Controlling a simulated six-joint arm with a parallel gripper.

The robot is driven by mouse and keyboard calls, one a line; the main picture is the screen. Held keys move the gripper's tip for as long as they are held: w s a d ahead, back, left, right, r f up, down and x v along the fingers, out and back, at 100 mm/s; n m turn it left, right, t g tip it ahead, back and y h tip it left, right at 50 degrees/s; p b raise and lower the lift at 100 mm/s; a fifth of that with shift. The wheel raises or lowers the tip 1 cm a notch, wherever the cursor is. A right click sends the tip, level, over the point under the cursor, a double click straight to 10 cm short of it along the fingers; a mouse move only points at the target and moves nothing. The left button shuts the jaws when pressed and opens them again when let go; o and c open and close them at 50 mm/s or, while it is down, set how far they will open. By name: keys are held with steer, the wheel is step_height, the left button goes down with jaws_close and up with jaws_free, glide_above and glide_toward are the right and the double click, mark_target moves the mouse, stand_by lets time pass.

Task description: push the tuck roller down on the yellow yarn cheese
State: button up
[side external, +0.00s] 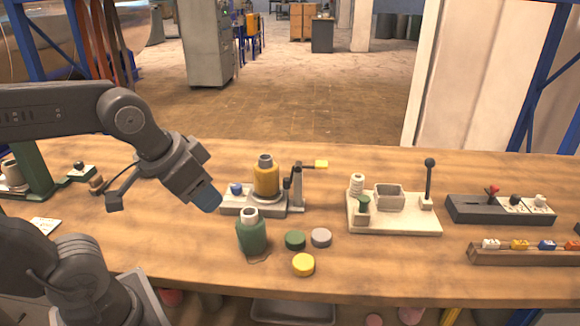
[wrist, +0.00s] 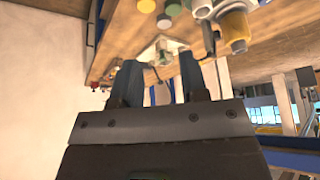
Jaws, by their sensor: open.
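The yellow yarn cheese (side external: 266,178) stands upright on a grey fixture base (side external: 233,209), its grey tube end showing on top. It also shows in the wrist view (wrist: 234,27), at the upper right. Just right of it is a dark post and crank (side external: 297,182) with a yellow tip (side external: 321,164), probably the tuck roller's lever; the tip is raised and stands out to the right. The roller itself is not clear. My gripper (side external: 209,199) is left of the fixture, apart from it. In the wrist view my gripper (wrist: 158,78) has its fingers spread with nothing between them.
A blue knob (side external: 236,189) sits on the fixture's left end, near my gripper. A cream station (side external: 405,222) with a lever stands farther right.

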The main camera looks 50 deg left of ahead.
steer(key=w+r, duration=0.2)
steer(key=w, duration=0.1)
steer(key=w+a+r+m, duration=0.1)
steer(key=w+r, duration=0.1)
steer(key=w, duration=0.1)
steer(key=w+r+m+g, duration=0.1)
steer(key=w+r, duration=0.1)
steer(key=w, duration=0.1)
steer(key=shift+w+a, duration=0.15)
steer(key=shift+w, duration=0.05)
steer(key=c, duration=0.6)
steer(key=shift+m+g+h, duration=0.4)
steer(key=shift+m, duration=0.5)
steer(key=w, duration=0.2)
steer(key=w+a+r, duration=0.1)
steer(key=w, duration=0.2)
steer(key=w+a+r, duration=0.1)
steer(key=w, duration=0.2)
steer(key=shift+r, duration=0.1)
jaws_close()
steer(key=w+a+f+m, duration=0.2)
steer(key=w+a, duration=0.2)
steer(key=w, duration=0.4)
steer(key=w+a+f+m+g+h, duration=0.1)
steer(key=w+a+f+m, duration=0.1)
steer(key=w, duration=0.7)
steer(key=shift+a+f+m+h, duration=0.15)
steer(key=shift+a+m+h, duration=0.25)
steer(key=shift+a, duration=0.6)
steer(key=shift+g, duration=0.3)
